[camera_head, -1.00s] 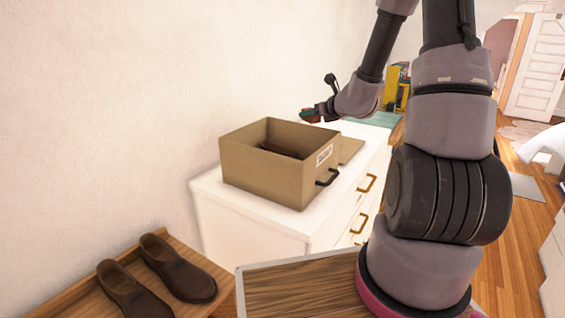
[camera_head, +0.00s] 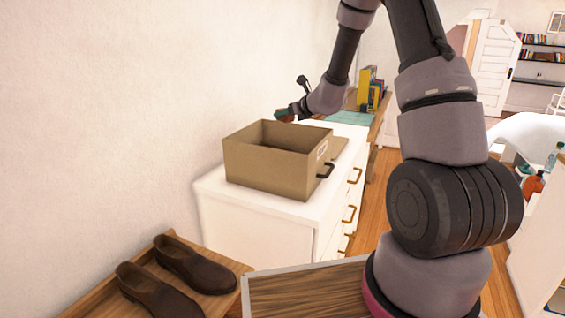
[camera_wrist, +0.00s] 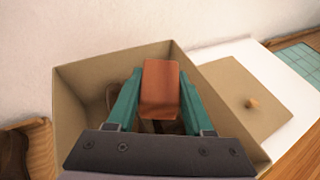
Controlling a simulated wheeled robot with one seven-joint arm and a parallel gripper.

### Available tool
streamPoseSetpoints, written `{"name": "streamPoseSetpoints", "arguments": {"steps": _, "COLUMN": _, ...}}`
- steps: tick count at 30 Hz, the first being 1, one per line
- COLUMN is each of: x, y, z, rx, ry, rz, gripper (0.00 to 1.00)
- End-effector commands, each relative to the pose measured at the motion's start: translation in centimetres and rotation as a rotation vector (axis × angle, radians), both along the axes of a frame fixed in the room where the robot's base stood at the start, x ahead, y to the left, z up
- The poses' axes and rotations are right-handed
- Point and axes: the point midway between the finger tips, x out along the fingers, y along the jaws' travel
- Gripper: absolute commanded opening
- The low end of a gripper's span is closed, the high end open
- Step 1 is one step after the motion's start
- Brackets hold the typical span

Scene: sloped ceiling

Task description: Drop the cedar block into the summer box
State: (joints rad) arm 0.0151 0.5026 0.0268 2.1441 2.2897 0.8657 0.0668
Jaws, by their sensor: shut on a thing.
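The cedar block (camera_wrist: 160,88) is a reddish-brown wooden block between the two green fingers of my gripper (camera_wrist: 158,105) in the wrist view. My gripper is shut on it. In the head view my gripper (camera_head: 287,115) is small, above the far side of the box. The summer box (camera_head: 265,172) is an open tan box with a dark handle and a white label too small to read. In the wrist view the box (camera_wrist: 82,92) lies below the block, its walls around the fingers in the picture. Something brownish inside it is partly hidden by my gripper.
The box stands on a white dresser (camera_head: 245,220) by the wall. A flat tan lid (camera_wrist: 245,98) with a knob lies beside it. Brown shoes (camera_head: 190,265) sit on a wooden bench in front. A teal mat (camera_head: 350,118) and books (camera_head: 370,90) are farther back.

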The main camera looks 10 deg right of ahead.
Motion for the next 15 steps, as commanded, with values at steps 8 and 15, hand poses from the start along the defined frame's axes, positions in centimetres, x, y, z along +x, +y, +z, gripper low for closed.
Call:
{"name": "streamPoseSetpoints", "arguments": {"steps": 8, "x": 0.0, "y": -0.1, "z": -3.2, "rx": 0.001, "ry": 0.004, "rz": -0.002, "gripper": 0.0}}
{"name": "streamPoseSetpoints", "arguments": {"steps": 15, "x": 0.0, "y": -0.1, "z": -5.2, "rx": 0.0, "ry": 0.002, "rz": -0.001, "gripper": 0.0}}
